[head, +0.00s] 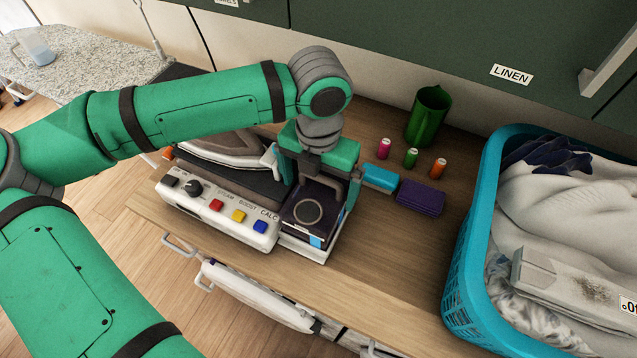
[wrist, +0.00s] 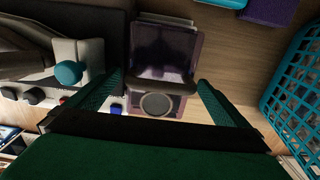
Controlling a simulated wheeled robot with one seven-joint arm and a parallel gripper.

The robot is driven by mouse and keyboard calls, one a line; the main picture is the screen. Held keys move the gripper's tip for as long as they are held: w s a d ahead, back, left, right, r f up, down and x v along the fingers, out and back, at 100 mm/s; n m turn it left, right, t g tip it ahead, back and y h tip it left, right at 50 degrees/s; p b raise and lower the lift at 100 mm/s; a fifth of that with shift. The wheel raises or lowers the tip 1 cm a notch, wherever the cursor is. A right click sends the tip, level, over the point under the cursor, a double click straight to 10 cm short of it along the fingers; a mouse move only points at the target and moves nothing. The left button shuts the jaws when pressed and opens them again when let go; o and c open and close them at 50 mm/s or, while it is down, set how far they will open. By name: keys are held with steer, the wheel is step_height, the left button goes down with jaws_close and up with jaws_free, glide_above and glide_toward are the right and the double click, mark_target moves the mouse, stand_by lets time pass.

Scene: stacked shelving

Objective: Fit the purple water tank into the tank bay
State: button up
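The dark purple water tank (head: 308,205) with a round cap is at the right end of the white steam iron station. It stands over the white tank bay (head: 300,247); I cannot tell if it is fully down. The tank (wrist: 166,50) also shows in the wrist view, with its handle bar and cap towards me. My gripper (head: 318,195) is directly above the tank, its fingers down on either side. In the wrist view my gripper (wrist: 160,82) looks open, with a narrow gap at the tank's left side. Finger contact on the right is hard to judge.
An iron (head: 225,148) lies on the station, left of the tank. A green jug (head: 428,115), small cans and a blue laundry basket (head: 462,275) stand farther right.

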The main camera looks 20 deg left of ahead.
mark_target(319, 194)
step_height(319, 194, up, 11)
steer(key=shift+f, duration=0.15)
stand_by(0.5)
stand_by(0.9)
